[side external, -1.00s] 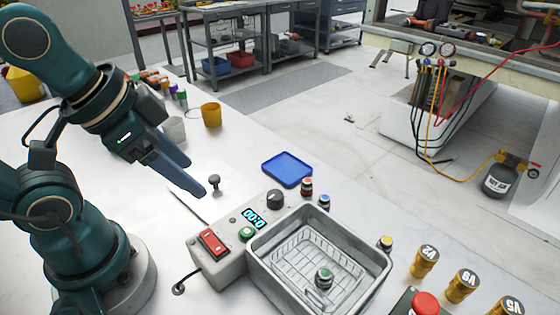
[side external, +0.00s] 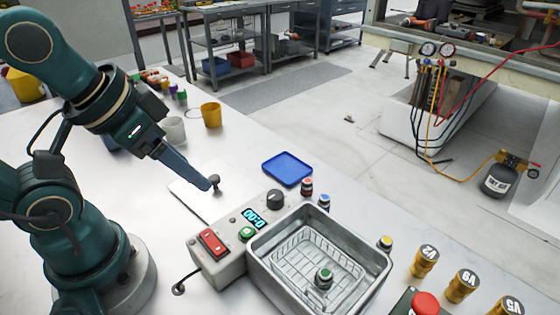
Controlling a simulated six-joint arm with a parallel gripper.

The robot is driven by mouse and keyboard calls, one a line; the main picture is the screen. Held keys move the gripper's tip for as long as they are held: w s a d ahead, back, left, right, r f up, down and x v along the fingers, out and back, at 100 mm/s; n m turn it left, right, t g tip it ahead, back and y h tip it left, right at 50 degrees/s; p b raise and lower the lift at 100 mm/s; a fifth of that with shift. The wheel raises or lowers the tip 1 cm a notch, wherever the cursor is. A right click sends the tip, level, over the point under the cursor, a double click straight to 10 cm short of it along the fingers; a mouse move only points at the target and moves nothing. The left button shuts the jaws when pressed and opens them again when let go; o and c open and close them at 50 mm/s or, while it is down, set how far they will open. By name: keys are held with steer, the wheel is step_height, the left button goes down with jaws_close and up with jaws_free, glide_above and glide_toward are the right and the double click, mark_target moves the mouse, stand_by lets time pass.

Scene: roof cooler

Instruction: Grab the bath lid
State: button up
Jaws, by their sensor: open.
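The bath lid (side external: 188,197) is a thin pale plate lying flat on the white bench, with a dark round knob (side external: 215,179) standing up from it. My gripper (side external: 211,185) reaches down from the left and its fingertips are at the knob. It is open. The fingers overlap in this view, so I cannot tell whether the knob is between them or beside them.
The bath's control box (side external: 218,262) stands between the lid and the basin. A blue tray (side external: 287,169) lies behind it. Small capped vials (side external: 307,187) stand near the basin. A yellow cup (side external: 211,115) and several bottles are at the back left. Brass cylinders (side external: 425,261) stand at right.

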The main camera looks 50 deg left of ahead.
stand_by(0.8)
steer(key=m+g, duration=0.4)
steer(key=m, duration=0.1)
glide_above(214, 177)
steer(key=f, duration=0.7)
steer(key=shift+s+d+f, duration=0.1)
steer(key=shift+s+f, duration=0.1)
steer(key=shift+f, duration=0.1)
steer(key=shift+s+a+f+n+h, duration=0.2)
steer(key=shift+a+f+n+h, duration=0.1)
steer(key=shift+f, duration=0.25)
steer(key=shift+w+d+f, duration=0.1)
steer(key=shift+w+f, duration=0.05)
steer(key=shift+f, duration=1)
steer(key=shift+w+d+f, duration=0.1)
steer(key=shift+w+f, duration=0.05)
steer(key=shift+f, duration=1)
steer(key=shift+c, duration=0.3)
